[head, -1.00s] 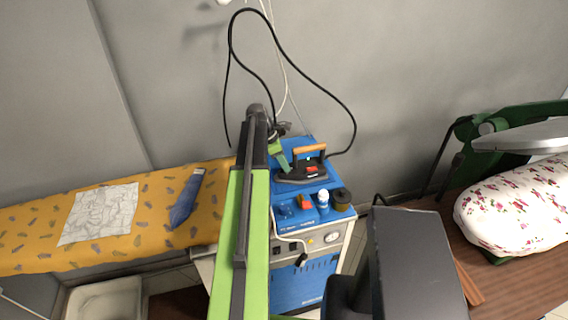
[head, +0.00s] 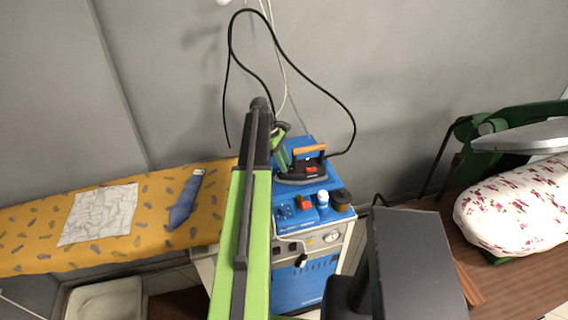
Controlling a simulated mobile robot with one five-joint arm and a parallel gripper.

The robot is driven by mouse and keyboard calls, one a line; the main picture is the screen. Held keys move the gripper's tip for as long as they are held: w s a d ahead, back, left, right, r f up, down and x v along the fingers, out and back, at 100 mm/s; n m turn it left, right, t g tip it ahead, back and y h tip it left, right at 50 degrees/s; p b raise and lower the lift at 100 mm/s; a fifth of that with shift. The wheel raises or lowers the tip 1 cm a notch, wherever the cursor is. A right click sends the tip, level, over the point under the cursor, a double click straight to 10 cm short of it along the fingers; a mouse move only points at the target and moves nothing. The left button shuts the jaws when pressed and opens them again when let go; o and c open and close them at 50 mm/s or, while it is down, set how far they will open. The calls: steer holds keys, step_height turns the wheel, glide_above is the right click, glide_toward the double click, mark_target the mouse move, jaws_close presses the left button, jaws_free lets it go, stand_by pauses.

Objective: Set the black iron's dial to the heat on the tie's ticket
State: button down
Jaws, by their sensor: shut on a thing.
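The black iron (head: 302,176), with a tan wooden handle, sits on top of the blue steam station. My gripper (head: 281,158) is at the iron's left end, behind my green arm. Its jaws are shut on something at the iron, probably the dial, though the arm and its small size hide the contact. The blue tie (head: 186,203) lies on the yellow patterned ironing board, with a small pale ticket at its upper end. The ticket's marking is too small to read.
The blue steam station (head: 306,282) holds a white-capped bottle (head: 323,199), a dark jar (head: 341,199) and a red item (head: 304,202). A crumpled white cloth (head: 98,214) lies on the yellow board (head: 30,240). A floral padded press (head: 515,208) stands right. Black cable loops behind.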

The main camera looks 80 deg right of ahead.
steer(key=c, duration=1.1)
jaws_free()
steer(key=p+v, duration=1.6)
steer(key=v, duration=0.1)
steer(key=shift+r, duration=0.2)
